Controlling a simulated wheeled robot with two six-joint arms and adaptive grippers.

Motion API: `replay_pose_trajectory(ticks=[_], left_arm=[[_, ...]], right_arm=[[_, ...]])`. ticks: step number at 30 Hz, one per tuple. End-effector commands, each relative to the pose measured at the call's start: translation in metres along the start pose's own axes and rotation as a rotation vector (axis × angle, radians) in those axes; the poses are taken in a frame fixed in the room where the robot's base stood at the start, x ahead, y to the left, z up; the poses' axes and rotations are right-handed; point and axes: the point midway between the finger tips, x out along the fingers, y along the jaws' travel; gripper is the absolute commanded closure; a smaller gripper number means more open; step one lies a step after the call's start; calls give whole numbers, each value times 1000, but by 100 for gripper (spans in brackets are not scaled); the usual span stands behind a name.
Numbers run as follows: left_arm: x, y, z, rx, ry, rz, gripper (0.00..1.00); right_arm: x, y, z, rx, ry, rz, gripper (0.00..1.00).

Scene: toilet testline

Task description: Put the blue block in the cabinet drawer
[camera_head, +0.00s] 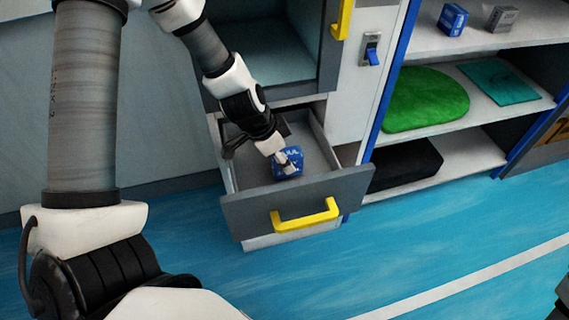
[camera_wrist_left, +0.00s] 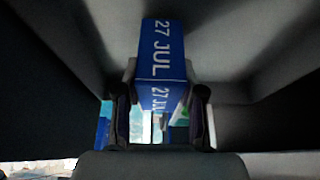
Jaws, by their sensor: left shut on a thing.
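The blue block (camera_head: 289,161) with white lettering is inside the open grey cabinet drawer (camera_head: 292,208), near its front, in the head view. My left gripper (camera_head: 285,160) reaches down into the drawer and is shut on the block. In the left wrist view, the block (camera_wrist_left: 162,68) shows "27 JUL" and sits between the two dark fingers of the gripper (camera_wrist_left: 160,115). I cannot tell whether the block touches the drawer floor.
The drawer has a yellow handle (camera_head: 305,216). An open compartment (camera_head: 262,55) is above it. To the right, shelves hold a blue box (camera_head: 452,19), a grey box (camera_head: 501,18), a green mat (camera_head: 425,99), a teal cloth (camera_head: 498,82) and a black item (camera_head: 405,164). Blue floor lies in front.

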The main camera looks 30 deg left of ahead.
Motion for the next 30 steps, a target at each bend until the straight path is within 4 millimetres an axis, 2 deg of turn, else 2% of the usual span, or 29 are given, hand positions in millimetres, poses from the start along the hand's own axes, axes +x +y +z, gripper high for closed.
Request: replay_pose_trajectory(ticks=[1,2,8,13,14,15,16,25,30], left_arm=[[16,0,7,0,0,0,100],[19,0,8,1,0,0,100],[15,0,6,0,0,0,100],[19,0,8,0,0,0,100],[18,0,8,-1,0,0,54],[18,0,8,-1,0,0,40],[18,0,8,-1,0,0,36],[16,0,7,0,0,0,36],[0,0,4,-2,-1,2,36]], right_arm=[[18,0,0,0,0,0,60],[21,0,0,0,-1,0,60],[16,0,0,0,0,0,60],[21,0,0,0,0,0,60],[20,0,0,0,-1,0,60],[19,0,0,0,-1,0,60],[19,0,0,0,-1,0,60],[18,0,0,0,0,0,60],[-4,0,0,0,-1,0,60]])
